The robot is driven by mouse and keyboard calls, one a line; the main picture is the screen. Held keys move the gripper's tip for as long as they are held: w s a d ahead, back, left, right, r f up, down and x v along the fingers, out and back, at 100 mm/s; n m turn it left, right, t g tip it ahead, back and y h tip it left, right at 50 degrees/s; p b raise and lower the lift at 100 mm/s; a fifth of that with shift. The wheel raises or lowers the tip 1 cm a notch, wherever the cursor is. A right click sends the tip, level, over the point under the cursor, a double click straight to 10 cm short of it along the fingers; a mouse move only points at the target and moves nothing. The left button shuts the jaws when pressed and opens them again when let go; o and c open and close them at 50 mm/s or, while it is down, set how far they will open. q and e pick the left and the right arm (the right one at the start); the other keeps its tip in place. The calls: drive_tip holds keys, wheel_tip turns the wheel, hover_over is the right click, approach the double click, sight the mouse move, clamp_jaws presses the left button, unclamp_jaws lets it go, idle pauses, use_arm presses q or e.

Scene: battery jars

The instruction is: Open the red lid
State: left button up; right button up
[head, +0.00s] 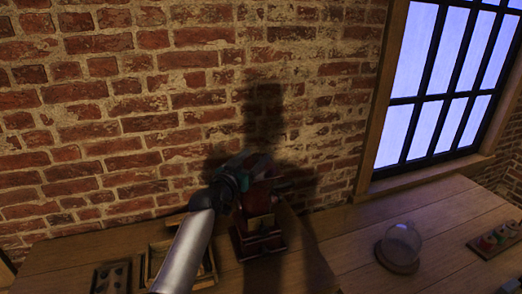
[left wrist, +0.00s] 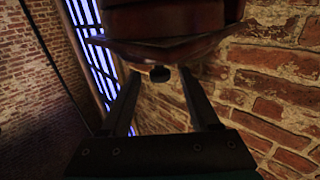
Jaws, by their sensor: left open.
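A dark red object with a gold-coloured front part (head: 258,236) stands on the wooden table against the brick wall. My left gripper (head: 255,172) is at its upper part in the head view, and the arm hides much of it. In the left wrist view a dark red lid-like rim (left wrist: 170,45) fills the top middle, with a small dark knob below it. My left gripper (left wrist: 160,76) is open there, its fingertips on either side of the knob. Whether they touch it cannot be told. My right gripper is not in view.
A glass dome on a round base (head: 401,246) stands to the right. A tray with small coloured items (head: 499,240) is at the far right edge. A wooden box (head: 157,262) and a dark holder (head: 111,278) are left of the red object. Bare table lies between the red object and the dome.

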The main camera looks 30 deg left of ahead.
use_arm(q)
drive_tip(key=shift+w+a, duration=0.2)
drive_tip(key=shift+w, duration=2.15)
clamp_jaws()
